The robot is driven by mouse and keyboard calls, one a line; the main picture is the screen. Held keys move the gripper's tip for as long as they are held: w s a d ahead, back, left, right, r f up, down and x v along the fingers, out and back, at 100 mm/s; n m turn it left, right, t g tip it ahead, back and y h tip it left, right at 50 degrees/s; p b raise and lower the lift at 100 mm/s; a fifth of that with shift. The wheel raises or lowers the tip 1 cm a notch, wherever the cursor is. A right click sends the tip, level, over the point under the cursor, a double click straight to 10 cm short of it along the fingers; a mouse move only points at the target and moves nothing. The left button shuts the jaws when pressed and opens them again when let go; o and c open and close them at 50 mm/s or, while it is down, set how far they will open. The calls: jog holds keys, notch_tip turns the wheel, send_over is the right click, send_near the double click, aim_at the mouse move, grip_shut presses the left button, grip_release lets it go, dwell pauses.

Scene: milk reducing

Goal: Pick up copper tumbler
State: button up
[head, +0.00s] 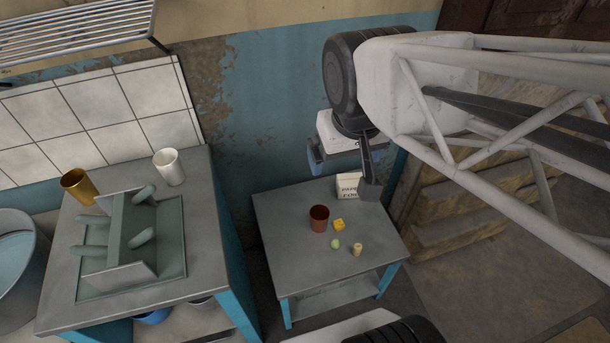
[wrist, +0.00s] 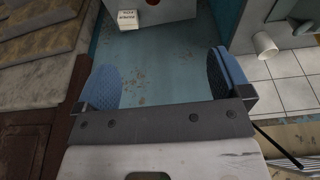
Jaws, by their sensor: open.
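A reddish-brown cup, the copper tumbler by its colour (head: 319,218), stands upright on the small grey table (head: 285,255) in the head view. A gold-coloured cup (head: 79,186) stands on the left counter. My gripper (head: 318,152) is above and behind the small table, near the blue wall, apart from the tumbler. In the wrist view my gripper (wrist: 165,75) has its two blue pads wide apart with nothing between them. In the head view, only part of the gripper shows.
Near the tumbler are a yellow block (head: 339,225), a pale green ball (head: 335,244), a small tan piece (head: 357,249) and a white lettered box (head: 349,185). The left counter (head: 60,290) holds a white cup (head: 169,166) and a green rack (head: 130,240). A gap separates counter and table.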

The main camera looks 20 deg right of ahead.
jog(key=shift+o, duration=0.3)
jog(key=shift+w, duration=0.1)
jog(key=w+d+f+m+g+y, duration=0.2)
jog(key=w+f+m+y, duration=0.25)
jog(key=w+f, duration=0.6)
jog(key=w+d+f+m+g+y, duration=0.2)
jog(key=w+f+m+y, duration=0.35)
jog(key=f, duration=0.75)
jog(key=w+d+f+m+t+y, duration=0.1)
jog(key=d+f+m+t, duration=0.1)
jog(key=f, duration=0.7)
jog(key=w+d+f+m+t+y, duration=0.1)
jog(key=w+d+f+m+t, duration=0.1)
jog(key=f+m, duration=0.4)
jog(key=w+d+f+m+t, duration=0.1)
jog(key=d+f+m, duration=0.3)
jog(key=f, duration=0.9)
jog(key=shift+w+d+f+t+y, duration=0.3)
jog(key=shift+w+t+y, duration=0.1)
jog(key=shift+t, duration=0.3)
jog(key=shift+x, duration=1.3)
jog(key=shift+a, duration=0.15)
